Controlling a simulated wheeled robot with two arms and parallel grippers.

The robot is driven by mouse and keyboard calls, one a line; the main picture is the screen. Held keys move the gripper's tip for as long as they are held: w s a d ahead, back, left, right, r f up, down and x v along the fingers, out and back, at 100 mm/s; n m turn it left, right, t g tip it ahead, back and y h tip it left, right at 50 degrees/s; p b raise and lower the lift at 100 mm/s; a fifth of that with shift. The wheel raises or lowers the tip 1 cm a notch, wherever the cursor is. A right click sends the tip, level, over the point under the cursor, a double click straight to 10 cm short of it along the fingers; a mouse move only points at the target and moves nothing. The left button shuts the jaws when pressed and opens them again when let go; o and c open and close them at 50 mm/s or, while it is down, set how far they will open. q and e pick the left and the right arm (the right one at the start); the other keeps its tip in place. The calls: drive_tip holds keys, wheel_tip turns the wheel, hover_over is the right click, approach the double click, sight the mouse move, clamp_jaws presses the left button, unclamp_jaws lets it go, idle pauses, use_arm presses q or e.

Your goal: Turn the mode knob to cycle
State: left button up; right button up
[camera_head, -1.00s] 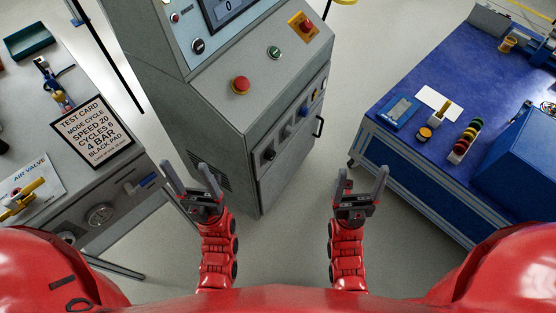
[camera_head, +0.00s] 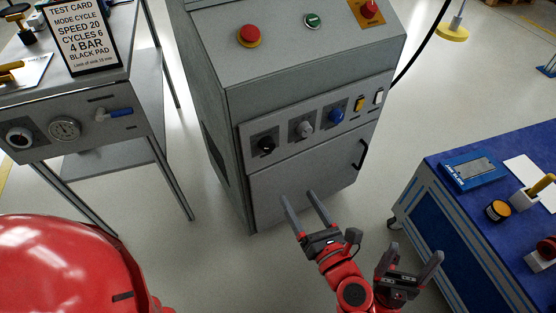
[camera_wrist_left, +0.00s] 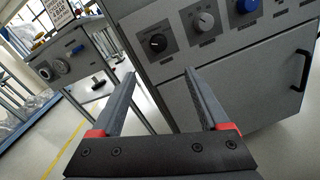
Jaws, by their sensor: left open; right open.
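The grey control cabinet has a front panel with a black knob (camera_head: 266,144), a grey knob (camera_head: 305,129) and a blue knob (camera_head: 336,116) in a row. Their labels are too small to read, so I cannot tell which is the mode knob. The left wrist view also shows the black knob (camera_wrist_left: 157,43), the grey knob (camera_wrist_left: 204,21) and part of the blue one. My left gripper (camera_head: 298,196) is open and empty, below the knobs and apart from them. My right gripper (camera_head: 412,252) is open and empty, farther right and lower, near the blue bench.
A test card (camera_head: 85,35) reading "MODE CYCLE" stands on the left bench. A red button (camera_head: 250,35) and a green button (camera_head: 312,20) sit on the cabinet top. A blue bench (camera_head: 430,195) stands at right. A door handle (camera_head: 361,154) sticks out below the panel.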

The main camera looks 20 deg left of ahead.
sight(269, 149)
use_arm(q)
drive_tip(key=b+x, duration=0.2)
drive_tip(key=x, duration=1.4)
drive_tip(key=shift+r+b, duration=0.1)
drive_tip(key=shift+b, duration=0.3)
clamp_jaws()
